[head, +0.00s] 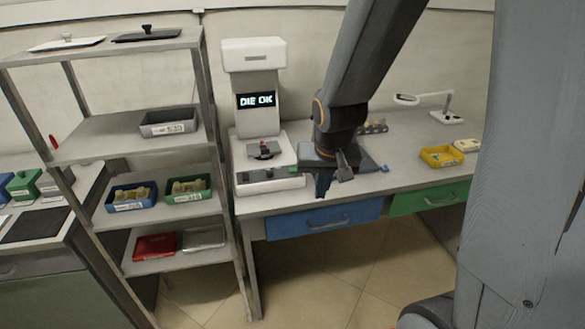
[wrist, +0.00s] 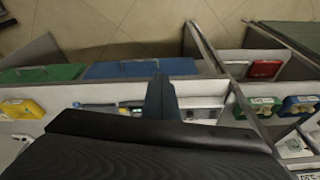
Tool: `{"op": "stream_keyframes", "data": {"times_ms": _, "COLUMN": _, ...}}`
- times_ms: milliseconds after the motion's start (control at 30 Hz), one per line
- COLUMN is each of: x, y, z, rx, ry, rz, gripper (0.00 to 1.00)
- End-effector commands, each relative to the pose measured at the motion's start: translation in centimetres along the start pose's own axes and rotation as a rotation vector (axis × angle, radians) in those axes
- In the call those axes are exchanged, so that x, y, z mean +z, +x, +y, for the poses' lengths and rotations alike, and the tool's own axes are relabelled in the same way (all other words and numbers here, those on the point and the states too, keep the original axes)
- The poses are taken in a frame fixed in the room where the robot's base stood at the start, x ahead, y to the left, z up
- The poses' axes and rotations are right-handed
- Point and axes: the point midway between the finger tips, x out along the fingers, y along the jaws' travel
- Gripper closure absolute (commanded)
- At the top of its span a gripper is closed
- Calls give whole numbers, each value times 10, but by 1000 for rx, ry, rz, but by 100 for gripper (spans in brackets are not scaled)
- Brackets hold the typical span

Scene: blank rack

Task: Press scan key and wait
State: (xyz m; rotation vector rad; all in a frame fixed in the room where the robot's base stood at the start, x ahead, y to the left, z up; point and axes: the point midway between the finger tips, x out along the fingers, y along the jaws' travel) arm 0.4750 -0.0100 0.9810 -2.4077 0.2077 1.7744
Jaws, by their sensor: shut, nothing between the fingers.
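The white scanner machine (head: 253,55) stands on the bench, and its screen (head: 256,100) reads "DIE OK". A small dark fixture with a reddish part (head: 264,150) sits on its base. The front panel (head: 270,184) of the base carries small keys, including a green one (head: 293,170); their labels are too small to read. My gripper (head: 323,186) is just right of this panel, above the bench's front edge, apart from the panel as far as I can tell. In the wrist view my gripper (wrist: 160,92) is shut and empty, with part of the machine's base (wrist: 200,114) beside it.
A shelf rack (head: 186,135) stands left of the machine, holding a grey bin (head: 169,123), a blue bin (head: 131,197) and a green bin (head: 188,190). A yellow bin (head: 442,156) and magnifier lamp (head: 447,117) are on the bench's right. Blue drawer (head: 325,218) below.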

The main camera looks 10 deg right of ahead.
Motion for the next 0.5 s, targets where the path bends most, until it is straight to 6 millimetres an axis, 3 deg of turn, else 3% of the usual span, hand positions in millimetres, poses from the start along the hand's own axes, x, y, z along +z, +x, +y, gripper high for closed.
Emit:
{"op": "stream_keyframes", "data": {"times_ms": 33, "x": -30, "y": 6, "z": -4, "rx": -10, "ry": 54, "rz": 52, "gripper": 100}}
{"op": "stream_keyframes", "data": {"times_ms": 100, "x": -71, "y": 15, "z": -11, "rx": -38, "ry": 137, "rz": 132, "gripper": 100}}
{"op": "stream_keyframes", "data": {"times_ms": 300, "x": -170, "y": 38, "z": -35, "rx": -171, "ry": 353, "rz": 316, "gripper": 100}}
{"op": "stream_keyframes", "data": {"times_ms": 400, "x": -201, "y": 45, "z": -46, "rx": -240, "ry": 428, "rz": 370, "gripper": 100}}
{"op": "stream_keyframes", "data": {"times_ms": 500, "x": -219, "y": 49, "z": -52, "rx": -286, "ry": 474, "rz": 399, "gripper": 100}}
